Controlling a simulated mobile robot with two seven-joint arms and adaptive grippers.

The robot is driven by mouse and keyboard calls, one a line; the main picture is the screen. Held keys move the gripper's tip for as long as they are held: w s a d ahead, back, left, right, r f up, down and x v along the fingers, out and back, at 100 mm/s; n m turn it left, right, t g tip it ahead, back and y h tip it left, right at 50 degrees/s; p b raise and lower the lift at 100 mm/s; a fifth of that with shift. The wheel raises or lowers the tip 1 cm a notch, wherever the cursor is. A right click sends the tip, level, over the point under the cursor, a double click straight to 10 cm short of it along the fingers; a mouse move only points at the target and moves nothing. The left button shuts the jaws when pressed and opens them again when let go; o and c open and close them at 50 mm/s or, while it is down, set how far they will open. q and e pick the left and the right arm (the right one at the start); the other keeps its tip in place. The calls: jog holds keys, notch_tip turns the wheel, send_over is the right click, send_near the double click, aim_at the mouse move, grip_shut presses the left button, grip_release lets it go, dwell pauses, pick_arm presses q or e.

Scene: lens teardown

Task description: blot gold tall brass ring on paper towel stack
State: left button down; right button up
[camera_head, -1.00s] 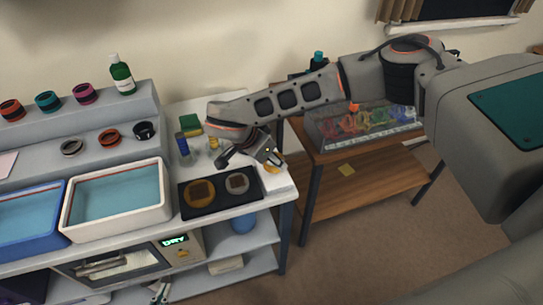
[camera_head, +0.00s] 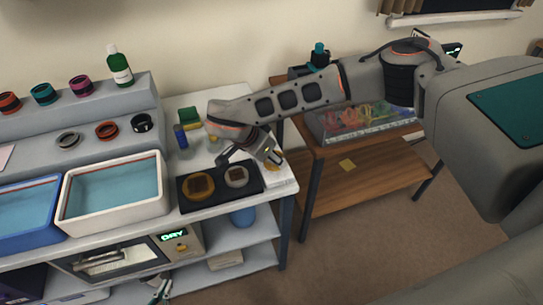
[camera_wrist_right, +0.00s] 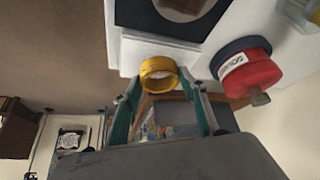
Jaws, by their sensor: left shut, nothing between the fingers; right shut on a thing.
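The gold tall brass ring (camera_wrist_right: 158,74) is between the teal fingers of my right gripper (camera_wrist_right: 160,92), which is shut on it. In the head view the right gripper (camera_head: 270,156) hangs over the right end of the white bench, with a bit of the ring (camera_head: 273,166) showing. The white paper towel stack (camera_wrist_right: 150,50) lies right by the ring in the wrist view; I cannot tell whether they touch. My left gripper (camera_head: 160,288) is shut and empty, low at the front of the bench.
A black mat (camera_head: 215,202) bearing a gold and a grey ring lies beside the stack. A red and dark pot (camera_wrist_right: 248,72) stands close to the right gripper. White (camera_head: 115,205) and blue (camera_head: 20,222) tubs of liquid stand left. A wooden cart (camera_head: 370,185) stands right.

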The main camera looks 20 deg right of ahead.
jog(key=shift+f, duration=0.15)
jog(key=shift+f, duration=0.3)
dwell(0.7)
jog(key=shift+f, duration=0.1)
dwell(0.7)
jog(key=shift+s, duration=0.1)
jog(key=shift+r+p, duration=0.5)
jog(key=shift+r, duration=0.35)
jog(key=shift+r+p, duration=1.6)
jog(key=shift+r, duration=0.65)
